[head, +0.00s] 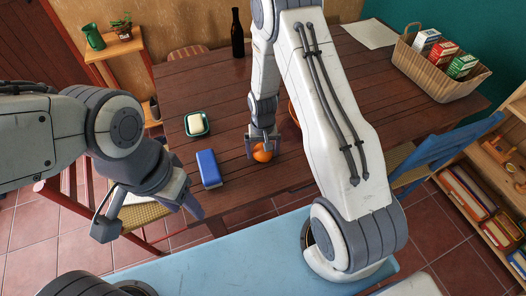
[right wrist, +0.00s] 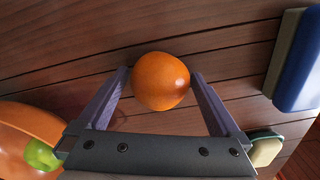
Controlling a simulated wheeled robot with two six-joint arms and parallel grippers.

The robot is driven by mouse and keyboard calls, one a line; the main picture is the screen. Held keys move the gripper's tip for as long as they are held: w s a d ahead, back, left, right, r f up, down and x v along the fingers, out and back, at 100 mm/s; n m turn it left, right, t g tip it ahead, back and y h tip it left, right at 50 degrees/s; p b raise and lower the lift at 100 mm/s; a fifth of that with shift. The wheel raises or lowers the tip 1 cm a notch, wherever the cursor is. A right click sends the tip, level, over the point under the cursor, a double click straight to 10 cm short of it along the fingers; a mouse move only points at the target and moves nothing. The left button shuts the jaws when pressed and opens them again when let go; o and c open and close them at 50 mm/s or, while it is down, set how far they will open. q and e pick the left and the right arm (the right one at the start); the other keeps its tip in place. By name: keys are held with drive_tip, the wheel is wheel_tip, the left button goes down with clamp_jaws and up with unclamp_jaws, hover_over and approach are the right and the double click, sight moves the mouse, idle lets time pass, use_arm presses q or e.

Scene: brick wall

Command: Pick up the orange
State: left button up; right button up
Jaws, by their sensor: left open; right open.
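The orange (head: 262,153) is on the brown wooden table, below my right gripper (head: 263,148) in the head view. In the right wrist view the orange (right wrist: 160,81) sits between the tips of the open right gripper (right wrist: 160,80). The right fingertip appears close to its side; I cannot tell whether it touches. The gripper hides part of the orange in the head view. My left gripper (head: 150,218) is open and empty, off the table's front left side.
An orange bowl (right wrist: 25,140) with something green shows in the right wrist view. A dark bottle (head: 237,35) and a basket of cartons (head: 440,62) stand farther back.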

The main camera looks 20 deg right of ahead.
drive_tip(key=c, duration=1.3)
drive_tip(key=shift+r, duration=0.2)
